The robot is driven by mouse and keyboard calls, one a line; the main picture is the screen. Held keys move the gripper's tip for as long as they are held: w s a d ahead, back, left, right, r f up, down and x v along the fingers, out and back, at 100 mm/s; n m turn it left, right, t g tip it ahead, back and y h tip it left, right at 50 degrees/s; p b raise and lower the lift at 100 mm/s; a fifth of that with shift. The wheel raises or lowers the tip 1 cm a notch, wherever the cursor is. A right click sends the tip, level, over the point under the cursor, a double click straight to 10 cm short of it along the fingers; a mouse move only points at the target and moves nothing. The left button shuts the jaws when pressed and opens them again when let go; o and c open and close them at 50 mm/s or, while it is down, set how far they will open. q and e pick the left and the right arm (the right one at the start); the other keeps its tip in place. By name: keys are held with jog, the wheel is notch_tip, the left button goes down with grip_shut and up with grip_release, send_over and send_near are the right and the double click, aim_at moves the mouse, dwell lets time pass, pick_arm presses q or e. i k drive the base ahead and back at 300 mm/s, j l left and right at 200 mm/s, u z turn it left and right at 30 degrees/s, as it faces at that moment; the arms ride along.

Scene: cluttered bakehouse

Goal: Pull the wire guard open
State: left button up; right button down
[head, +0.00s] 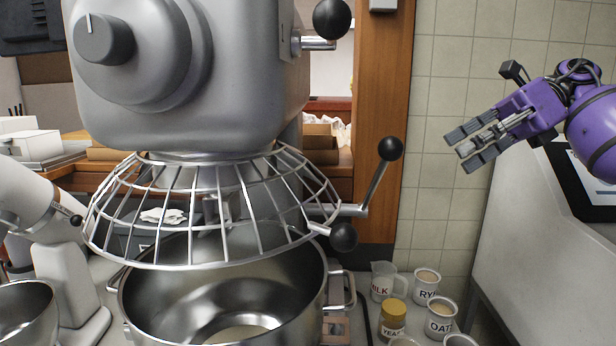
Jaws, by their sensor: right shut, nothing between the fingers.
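The wire guard (258,226) is a flared steel cage below the big grey mixer head (190,75). Its lower rim hangs over the large steel bowl (140,300), and its bars run unbroken across the front. A black ball knob (343,236) sits at the guard's right edge. My right gripper (464,150), on a purple arm, is at the upper right, in front of the tiled wall. It is shut and empty, well apart from the guard, with its fingers pointing left. My left gripper is not in view.
A lever with a black ball (390,148) sticks out right of the guard; another ball (332,18) is higher up. A milk jug (383,281), a yeast jar (392,318) and labelled tubs (440,318) stand right of the bowl. A smaller white mixer (62,270) stands left.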

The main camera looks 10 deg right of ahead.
aim_at(344, 237)
jog(key=k, duration=1.5)
